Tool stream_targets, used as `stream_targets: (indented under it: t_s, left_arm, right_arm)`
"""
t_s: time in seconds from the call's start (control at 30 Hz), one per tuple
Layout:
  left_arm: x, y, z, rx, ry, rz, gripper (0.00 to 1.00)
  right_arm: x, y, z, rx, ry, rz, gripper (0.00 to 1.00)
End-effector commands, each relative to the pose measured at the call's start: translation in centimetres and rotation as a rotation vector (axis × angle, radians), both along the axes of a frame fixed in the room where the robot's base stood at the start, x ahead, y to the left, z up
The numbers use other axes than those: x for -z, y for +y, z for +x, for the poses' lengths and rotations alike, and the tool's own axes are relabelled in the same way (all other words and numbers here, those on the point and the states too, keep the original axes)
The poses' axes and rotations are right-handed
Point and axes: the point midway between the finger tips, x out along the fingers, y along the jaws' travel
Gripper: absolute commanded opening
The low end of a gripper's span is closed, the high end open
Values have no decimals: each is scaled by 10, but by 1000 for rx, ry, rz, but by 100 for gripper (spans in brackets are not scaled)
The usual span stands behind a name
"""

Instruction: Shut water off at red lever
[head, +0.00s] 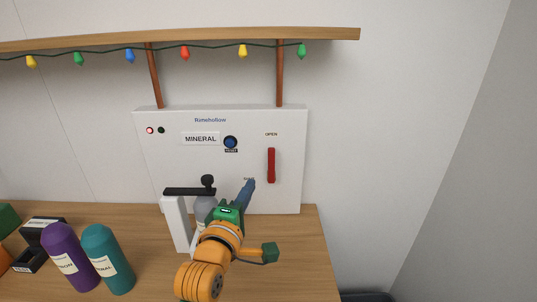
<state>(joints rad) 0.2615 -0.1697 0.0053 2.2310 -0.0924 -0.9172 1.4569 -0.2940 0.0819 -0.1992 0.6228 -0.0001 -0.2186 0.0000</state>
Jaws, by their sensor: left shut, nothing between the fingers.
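The red lever (271,165) is on the right part of a white wall panel (222,165). It stands upright, with the word OPEN printed above it. My left gripper (251,183) is blue, shut and empty. In the picture its tips lie just left of the lever's lower end, over a small label too covered to read. A gap shows between tips and lever; whether they touch the panel I cannot tell. My right gripper is not in view.
The panel has a blue button (230,142) and a MINERAL label (200,139). A white post with a black arm (190,191) stands near a grey bottle (203,209), partly hidden. Purple (69,256) and teal (108,259) bottles stand left on the wooden counter (145,225). A shelf (200,37) hangs above.

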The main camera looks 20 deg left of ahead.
Motion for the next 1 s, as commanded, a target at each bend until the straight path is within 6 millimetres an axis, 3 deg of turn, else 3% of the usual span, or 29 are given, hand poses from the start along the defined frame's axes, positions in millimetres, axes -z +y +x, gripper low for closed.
stream_targets:
  t_s: [0.47, 0.8, 1.0]
  left_arm:
    - [-2, 0, 7, 0, -3, -4, 0]
    - [-2, 3, 72, 0, -2, -2, 0]
    - [0, 4, 96, -1, -3, -4, 0]
  right_arm:
    - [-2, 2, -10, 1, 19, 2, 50]
    - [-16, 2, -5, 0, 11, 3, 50]
    - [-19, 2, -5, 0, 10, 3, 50]
